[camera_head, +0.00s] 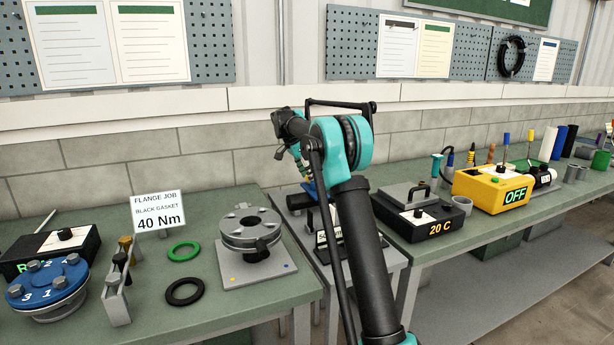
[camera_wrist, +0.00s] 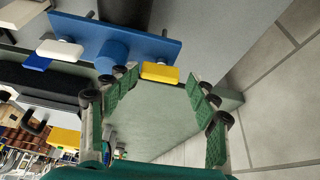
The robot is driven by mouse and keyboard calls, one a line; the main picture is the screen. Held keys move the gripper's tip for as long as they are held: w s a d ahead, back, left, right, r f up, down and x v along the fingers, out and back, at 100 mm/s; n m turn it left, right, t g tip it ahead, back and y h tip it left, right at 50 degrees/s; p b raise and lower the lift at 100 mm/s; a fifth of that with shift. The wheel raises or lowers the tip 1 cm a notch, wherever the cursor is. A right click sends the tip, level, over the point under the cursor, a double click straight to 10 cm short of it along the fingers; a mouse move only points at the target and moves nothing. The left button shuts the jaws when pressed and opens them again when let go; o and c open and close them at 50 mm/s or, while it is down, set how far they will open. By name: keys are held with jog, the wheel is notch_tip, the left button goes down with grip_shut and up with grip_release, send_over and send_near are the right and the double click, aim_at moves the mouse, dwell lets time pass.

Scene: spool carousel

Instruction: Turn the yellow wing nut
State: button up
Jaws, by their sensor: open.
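In the wrist view, a yellow wing nut (camera_wrist: 160,72) sits at the lower edge of a blue plate (camera_wrist: 145,40). It shows as a short flat bar in front of a pale round part. My gripper (camera_wrist: 163,82) is open, with one green-padded finger on each side of the yellow wing nut in the picture. I see no contact; the distance to it is unclear. A white bar (camera_wrist: 60,48) and a blue bar (camera_wrist: 37,62) are to the left. In the head view my arm hides most of this fixture; a bit of blue (camera_head: 309,190) shows.
The fixture's small grey table (camera_head: 391,258) stands between two green benches. A black 20 C unit (camera_head: 418,214) is close on the right. A flange (camera_head: 250,232) on a grey plate is on the left. A block wall (camera_head: 205,155) runs behind.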

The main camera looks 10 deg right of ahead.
jog(key=w+v, duration=0.1)
jog(key=v, duration=0.7)
jog(key=shift+s, duration=0.45)
